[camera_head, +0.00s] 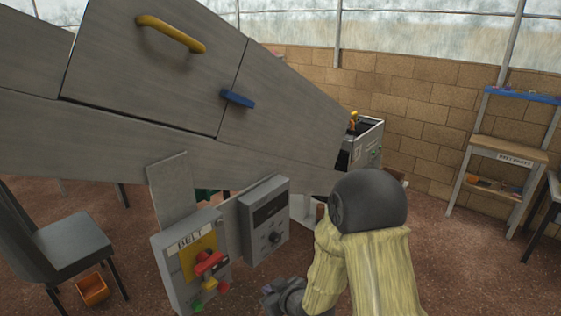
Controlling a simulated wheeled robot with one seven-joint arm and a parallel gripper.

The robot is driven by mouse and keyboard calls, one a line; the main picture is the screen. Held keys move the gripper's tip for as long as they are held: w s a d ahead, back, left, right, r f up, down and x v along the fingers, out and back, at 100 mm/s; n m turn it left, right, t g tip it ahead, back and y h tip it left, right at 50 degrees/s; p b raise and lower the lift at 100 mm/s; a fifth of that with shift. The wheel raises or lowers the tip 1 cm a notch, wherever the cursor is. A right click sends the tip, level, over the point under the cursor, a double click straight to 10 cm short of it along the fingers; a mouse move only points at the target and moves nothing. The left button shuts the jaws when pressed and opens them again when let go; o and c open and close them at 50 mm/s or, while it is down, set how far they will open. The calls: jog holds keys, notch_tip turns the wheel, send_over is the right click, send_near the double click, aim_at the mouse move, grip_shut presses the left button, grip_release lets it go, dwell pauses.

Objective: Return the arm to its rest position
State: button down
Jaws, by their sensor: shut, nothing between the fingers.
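My arm (375,265), with a pale yellow ribbed sleeve and a dark rounded joint, rises at the lower middle right of the head view. It is bent, and its forearm points down and to the left. My gripper (270,291) shows as a small dark grey shape at the bottom edge. It looks shut and holds nothing that I can see. It is in front of the machine, to the right of the belt control box (190,262). Part of the wrist is cut off by the frame.
A large grey machine housing (150,75) with yellow and blue handles fills the upper left. A grey dial box (264,222) hangs below it. A chair (70,245) and an orange bin (92,289) stand at left. A wooden shelf (508,150) stands at right. Floor between is clear.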

jog(key=s+d+r+m+g+h, duration=0.1)
jog(key=s+d+r+m+h, duration=0.15)
jog(key=d, duration=0.35)
jog(key=s+d+r+m+g+h, duration=0.1)
jog(key=s+d+h, duration=0.15)
jog(key=d, duration=0.25)
jog(key=s+d+r+m+g+h, duration=0.1)
jog(key=s+d+r+m+g, duration=0.1)
jog(key=s, duration=0.3)
jog(key=s+d+r+m+g, duration=0.2)
jog(key=s+d+m, duration=0.1)
jog(key=s+d, duration=0.2)
jog(key=shift+s+d+r+h, duration=0.15)
jog(key=shift+s+r+h, duration=0.25)
jog(key=shift+s, duration=0.4)
